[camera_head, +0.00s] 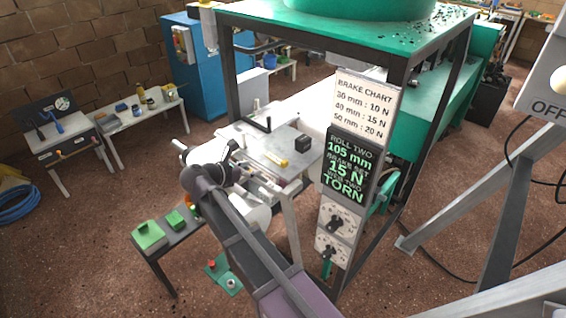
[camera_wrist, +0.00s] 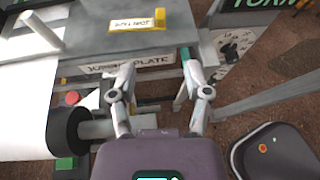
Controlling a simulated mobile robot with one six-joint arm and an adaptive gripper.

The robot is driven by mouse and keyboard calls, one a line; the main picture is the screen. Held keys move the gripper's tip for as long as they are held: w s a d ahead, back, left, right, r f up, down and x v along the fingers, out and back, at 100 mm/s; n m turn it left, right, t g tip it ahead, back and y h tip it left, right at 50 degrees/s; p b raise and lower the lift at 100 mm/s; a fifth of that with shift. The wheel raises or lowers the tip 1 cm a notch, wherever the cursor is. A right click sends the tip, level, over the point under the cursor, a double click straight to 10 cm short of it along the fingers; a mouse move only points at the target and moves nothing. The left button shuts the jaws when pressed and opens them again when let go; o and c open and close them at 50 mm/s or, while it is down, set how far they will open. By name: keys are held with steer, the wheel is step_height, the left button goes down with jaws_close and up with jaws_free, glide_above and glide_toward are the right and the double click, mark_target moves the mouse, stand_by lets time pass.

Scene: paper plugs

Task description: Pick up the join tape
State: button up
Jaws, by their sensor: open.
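The join tape (camera_wrist: 137,25) is a small yellow block with a pale label whose lettering is upside down in the wrist view. It lies on a grey metal plate (camera_wrist: 85,45), near the plate's edge. In the head view the tape (camera_head: 277,161) shows as a small yellow bar on the bench top. My gripper (camera_wrist: 157,62) is open and empty. Its two fingers are spread and point towards the plate, with the tape beyond the fingertips and apart from them. In the head view my arm hides part of the bench's near side.
A white paper roll with a black end (camera_wrist: 72,133) is left of my gripper, near a red button (camera_wrist: 72,97). A sign panel (camera_head: 345,160) and frame posts stand to the right. A green top (camera_head: 350,24) overhangs the bench.

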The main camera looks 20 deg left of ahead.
mark_target(282, 163)
steer(key=shift+w+d, duration=0.15)
steer(key=shift+w, duration=0.05)
steer(key=shift+b+x, duration=1.65)
steer(key=shift+x, duration=2.6)
steer(key=shift+f, duration=0.1)
steer(key=shift+f+b+x, duration=0.25)
steer(key=shift+b+x, duration=0.7)
steer(key=shift+x, duration=1)
steer(key=shift+w+d+f, duration=0.1)
steer(key=shift+w+d, duration=0.15)
steer(key=shift+w, duration=0.2)
steer(key=c, duration=0.8)
